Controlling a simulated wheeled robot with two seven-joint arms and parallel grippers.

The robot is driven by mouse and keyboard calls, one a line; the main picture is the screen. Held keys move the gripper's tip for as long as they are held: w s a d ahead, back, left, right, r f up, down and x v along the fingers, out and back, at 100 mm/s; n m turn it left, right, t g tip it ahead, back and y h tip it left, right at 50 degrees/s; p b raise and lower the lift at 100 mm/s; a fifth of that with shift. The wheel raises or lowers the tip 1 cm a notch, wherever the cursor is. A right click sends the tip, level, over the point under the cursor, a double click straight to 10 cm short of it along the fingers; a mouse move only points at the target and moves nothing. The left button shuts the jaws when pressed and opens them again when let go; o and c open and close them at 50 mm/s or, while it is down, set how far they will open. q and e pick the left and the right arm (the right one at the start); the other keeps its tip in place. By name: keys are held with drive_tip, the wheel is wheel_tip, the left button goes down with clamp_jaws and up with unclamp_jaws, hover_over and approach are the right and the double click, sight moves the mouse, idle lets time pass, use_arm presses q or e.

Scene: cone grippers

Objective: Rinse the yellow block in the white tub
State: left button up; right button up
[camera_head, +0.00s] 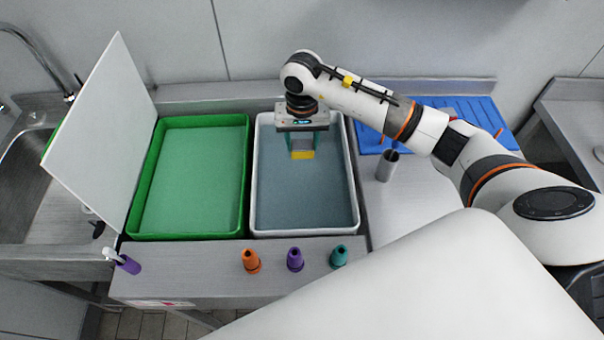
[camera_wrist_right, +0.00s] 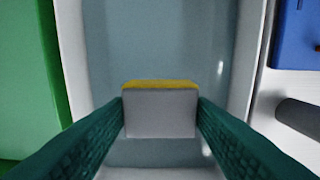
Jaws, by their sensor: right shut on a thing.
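The yellow block (camera_head: 302,155) is under my right gripper (camera_head: 302,145), which points down over the white tub (camera_head: 355,215). The gripper's two green fingers are shut on the block. In the right wrist view the block (camera_wrist_right: 160,84) shows a yellow edge and a grey face between the green fingertips (camera_wrist_right: 160,115). The tub holds grey-blue liquid, and its wall (camera_wrist_right: 75,60) shows in the wrist view. I cannot tell whether the block touches the liquid. My left gripper is not in view.
A green tub (camera_head: 136,215) stands left of the white tub, with a white panel (camera_head: 105,125) beside it. Orange (camera_head: 251,261), purple (camera_head: 295,260) and teal (camera_head: 339,257) cones stand in front. A metal cup (camera_head: 387,166) and blue mat (camera_head: 475,108) are at right.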

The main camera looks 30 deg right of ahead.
sight(302, 145)
drive_tip(key=shift+r, duration=0.1)
drive_tip(key=shift+r+p, duration=0.8)
drive_tip(key=shift+r, duration=1.15)
drive_tip(key=shift+a, duration=0.1)
